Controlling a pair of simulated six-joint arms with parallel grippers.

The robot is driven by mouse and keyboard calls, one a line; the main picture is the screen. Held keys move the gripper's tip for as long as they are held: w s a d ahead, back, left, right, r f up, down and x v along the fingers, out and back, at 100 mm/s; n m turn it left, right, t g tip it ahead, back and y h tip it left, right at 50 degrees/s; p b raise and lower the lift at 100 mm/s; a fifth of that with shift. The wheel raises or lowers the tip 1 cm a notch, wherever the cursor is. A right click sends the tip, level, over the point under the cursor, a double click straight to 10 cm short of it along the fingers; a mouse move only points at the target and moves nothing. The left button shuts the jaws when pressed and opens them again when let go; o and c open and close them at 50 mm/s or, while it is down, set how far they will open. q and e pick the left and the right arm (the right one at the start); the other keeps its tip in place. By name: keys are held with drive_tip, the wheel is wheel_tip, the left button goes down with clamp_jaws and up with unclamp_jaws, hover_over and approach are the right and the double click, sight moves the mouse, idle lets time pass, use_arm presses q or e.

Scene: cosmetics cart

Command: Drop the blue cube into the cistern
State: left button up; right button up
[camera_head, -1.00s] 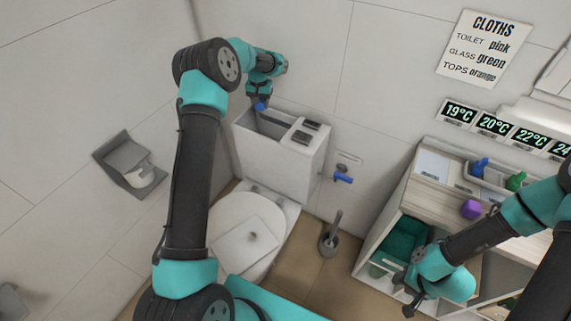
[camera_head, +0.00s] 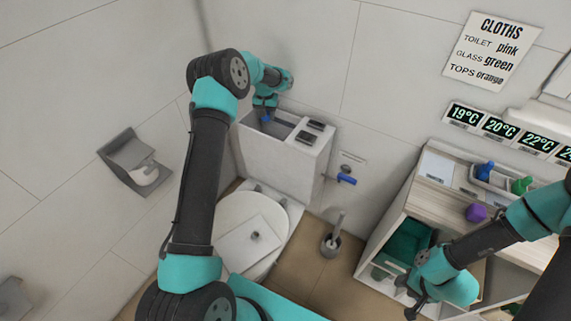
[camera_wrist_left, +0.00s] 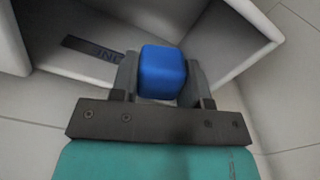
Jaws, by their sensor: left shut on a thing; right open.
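The blue cube (camera_wrist_left: 162,72) is held between the two fingers of my left gripper (camera_wrist_left: 160,85) in the left wrist view. In the head view the cube (camera_head: 266,118) shows as a small blue patch below my left gripper (camera_head: 264,108). The gripper points down at the open top of the white cistern (camera_head: 270,155), over its left part. In the wrist view the cistern's inside (camera_wrist_left: 215,45) lies beyond the cube, with a dark marked strip on it. My right gripper (camera_head: 410,297) is open and empty in front of the cart.
The toilet lid (camera_head: 250,235) is below. A blue valve handle (camera_head: 345,179), a toilet brush (camera_head: 332,240) and the cart (camera_head: 440,200) with bottles stand to the right. A paper holder (camera_head: 133,163) is on the left wall.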

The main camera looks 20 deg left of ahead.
use_arm(q)
drive_tip(key=o, duration=1)
wheel_tip(320, 180, up, 18)
drive_tip(key=shift+f, duration=0.25)
drive_tip(key=shift+f, duration=0.1)
idle(0.7)
